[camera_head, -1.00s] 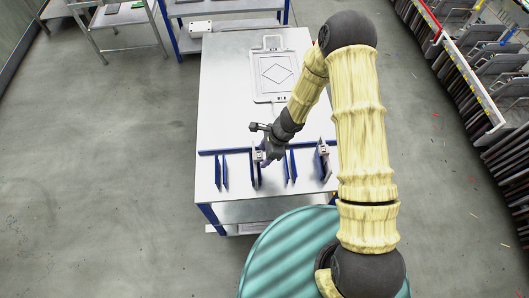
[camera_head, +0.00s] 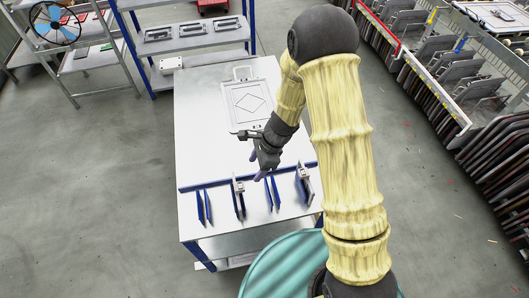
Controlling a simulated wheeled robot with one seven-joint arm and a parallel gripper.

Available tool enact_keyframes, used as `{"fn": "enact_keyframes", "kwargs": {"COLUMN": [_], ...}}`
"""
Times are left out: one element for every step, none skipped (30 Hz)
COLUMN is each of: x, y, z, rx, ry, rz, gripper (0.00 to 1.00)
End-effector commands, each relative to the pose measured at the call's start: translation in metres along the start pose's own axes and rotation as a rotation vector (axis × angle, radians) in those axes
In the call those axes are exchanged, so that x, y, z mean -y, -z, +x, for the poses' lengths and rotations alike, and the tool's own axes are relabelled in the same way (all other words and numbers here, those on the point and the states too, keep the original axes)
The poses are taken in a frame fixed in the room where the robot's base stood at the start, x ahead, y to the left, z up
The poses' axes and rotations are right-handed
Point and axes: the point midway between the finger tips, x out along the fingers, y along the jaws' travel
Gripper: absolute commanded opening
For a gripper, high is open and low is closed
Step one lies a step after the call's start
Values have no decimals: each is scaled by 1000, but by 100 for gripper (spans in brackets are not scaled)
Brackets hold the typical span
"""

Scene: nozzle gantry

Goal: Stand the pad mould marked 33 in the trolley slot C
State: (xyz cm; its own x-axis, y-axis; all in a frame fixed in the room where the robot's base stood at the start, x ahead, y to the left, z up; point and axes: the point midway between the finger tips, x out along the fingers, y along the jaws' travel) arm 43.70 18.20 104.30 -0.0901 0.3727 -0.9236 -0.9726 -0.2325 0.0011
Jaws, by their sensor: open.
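The trolley (camera_head: 195,150) has a pale top with blue divider plates along its front edge forming slots. Their letters cannot be read. One slim grey plate-like mould (camera_head: 239,189) stands upright in a slot left of centre, and another (camera_head: 305,180) stands upright in the far right slot. No number is readable on either, so I cannot tell which is 33. My gripper (camera_head: 263,172) is open and appears empty, above the trolley behind and to the right of the left mould, seemingly apart from it. My arm hides part of the trolley's right side.
A flat frame with a diamond drawing (camera_head: 250,101) lies on the trolley top. A blue-framed shelf (camera_head: 185,45) behind carries several dark moulds. A fan (camera_head: 54,25) stands far left. Racks of panels (camera_head: 495,140) line the right. Floor left of the trolley is clear.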

Motion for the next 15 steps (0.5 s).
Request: {"fn": "enact_keyframes", "kwargs": {"x": [0, 1, 1, 1, 1, 0, 1, 1, 1, 1, 1, 0, 0, 0, 0], "y": [0, 0, 0, 0, 0, 0, 0, 0, 0, 0, 0, 0, 0, 1, 1], "z": [-10, -15, -23, -28, -33, -39, -44, -48, -53, -56, -59, -61, -62, -63, -64], "rx": [-1, -1, 0, -1, -1, -1, -1, 0, 0, 0, 0, 0, 0, 0, -1], "ry": [3, 4, 4, 4, 4, 3, 4, 4, 3, 3, 2, 1, 0, 0, 0], "rz": [-1, -2, -2, -2, -2, -2, -2, -1, -2, -2, 0, 0, 0, 0, 1], "gripper": [58, 58, 58, 58, 58, 58, 58, 58, 58, 58, 58, 58, 58, 58, 58]}}
